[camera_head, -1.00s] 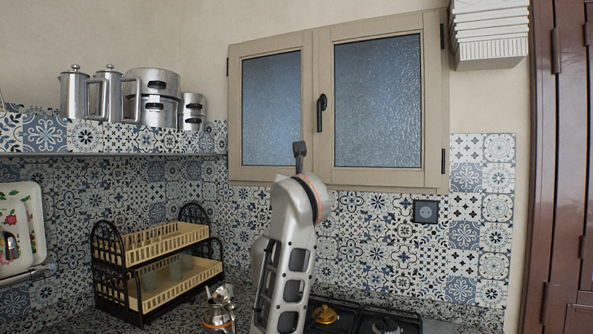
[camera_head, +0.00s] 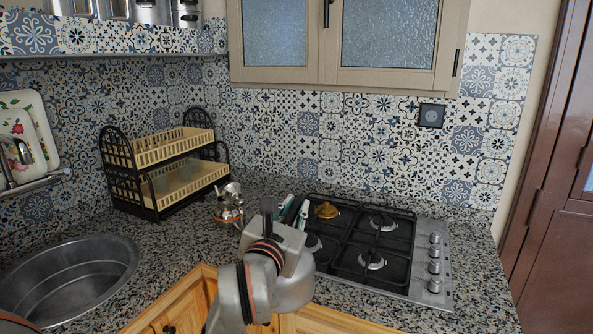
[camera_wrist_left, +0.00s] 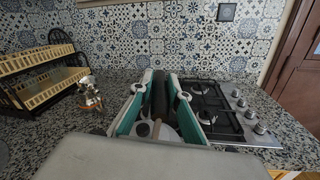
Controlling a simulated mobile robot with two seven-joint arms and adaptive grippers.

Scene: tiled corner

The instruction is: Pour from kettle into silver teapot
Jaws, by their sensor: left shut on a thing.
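A small silver teapot (camera_head: 229,205) with copper-coloured parts stands on the counter, left of the stove. It also shows at the left in the left wrist view (camera_wrist_left: 90,92). My left gripper (camera_head: 297,212) is at the stove's left edge, right of the teapot and apart from it. In the left wrist view its green-lined fingers (camera_wrist_left: 159,98) are shut on a dark upright handle (camera_wrist_left: 158,95), apparently the kettle's. Pale round parts show below it between the fingers. The kettle's body is mostly hidden by my gripper and arm. My right gripper is not in view.
A black gas stove (camera_head: 372,240) with a brass-coloured piece (camera_head: 326,210) on a back burner is at the right. A dish rack (camera_head: 160,170) stands behind and left of the teapot. A round sink (camera_head: 70,275) is at the left. Counter between sink and teapot is clear.

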